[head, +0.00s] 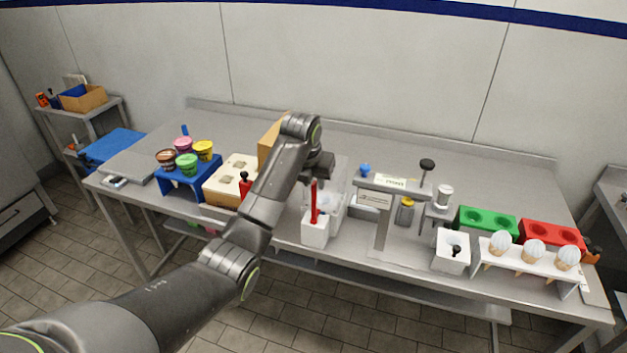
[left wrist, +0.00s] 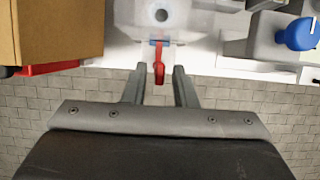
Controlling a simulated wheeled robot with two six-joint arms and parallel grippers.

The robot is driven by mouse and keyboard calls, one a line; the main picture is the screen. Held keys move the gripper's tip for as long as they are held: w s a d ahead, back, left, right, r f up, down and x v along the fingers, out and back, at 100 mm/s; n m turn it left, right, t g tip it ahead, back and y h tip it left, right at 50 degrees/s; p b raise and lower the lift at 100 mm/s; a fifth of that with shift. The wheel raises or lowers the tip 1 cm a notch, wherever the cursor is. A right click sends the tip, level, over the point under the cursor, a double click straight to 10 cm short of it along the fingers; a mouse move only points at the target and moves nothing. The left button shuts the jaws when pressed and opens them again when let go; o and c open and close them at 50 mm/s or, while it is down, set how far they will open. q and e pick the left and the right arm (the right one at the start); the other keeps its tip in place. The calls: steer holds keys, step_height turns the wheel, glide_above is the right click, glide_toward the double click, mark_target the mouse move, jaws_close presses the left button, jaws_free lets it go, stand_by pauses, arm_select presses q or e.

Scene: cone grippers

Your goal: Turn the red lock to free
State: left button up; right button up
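In the left wrist view a red lever (left wrist: 159,67) hangs from a small blue piece at the front of a pale, rounded container (left wrist: 162,18). I take this lever to be the red lock. My left gripper (left wrist: 160,75) is open, with one finger on each side of the lever and a visible gap to both. In the head view the left gripper (head: 318,168) is over the table beside a clear container (head: 336,188); its fingertips are hard to make out. My right gripper is not in view.
A white bin (head: 315,232) with a tall red handle stands at the table's front edge. A grey stand (head: 382,205) and blue knob (head: 365,170) are to the right. A cardboard box (head: 270,143) is behind the arm. A cone holder (head: 530,257) stands far right.

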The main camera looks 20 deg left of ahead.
arm_select(q)
steer(key=c, duration=0.5)
jaws_close()
